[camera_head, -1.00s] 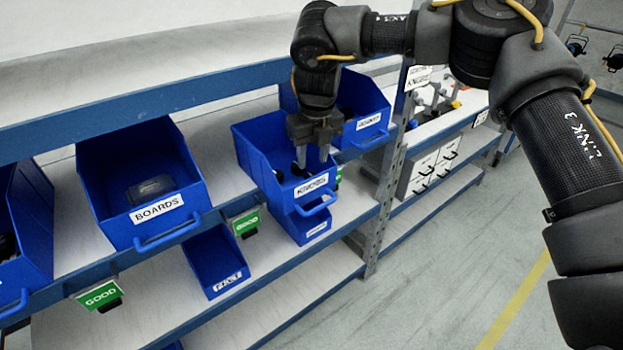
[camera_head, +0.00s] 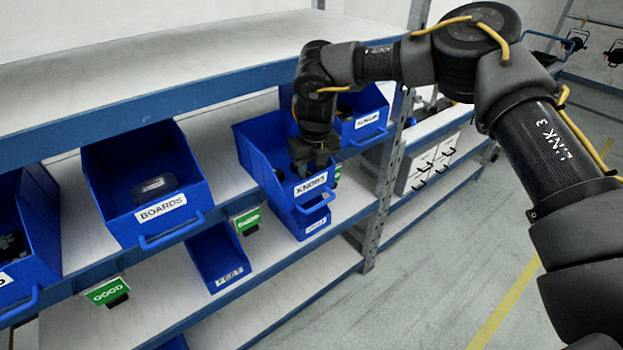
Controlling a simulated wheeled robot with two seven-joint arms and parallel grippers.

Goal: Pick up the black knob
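The blue bin labelled KNOBS (camera_head: 256,160) stands on the shelf in the middle of the head view. A small black knob (camera_head: 279,174) shows inside it, left of my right gripper. My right gripper (camera_head: 304,172) points down into this bin, just behind its label. The fingertips are small and partly hidden by the bin front, so I cannot tell whether they are open or shut, or whether a knob is between them. My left gripper is not in view.
A blue BOARDS bin (camera_head: 110,190) holding a dark board stands to the left. Another blue bin (camera_head: 372,104) is close on the right, by the grey rack post (camera_head: 386,170). A blue shelf beam (camera_head: 160,100) runs behind and above. The floor at right is clear.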

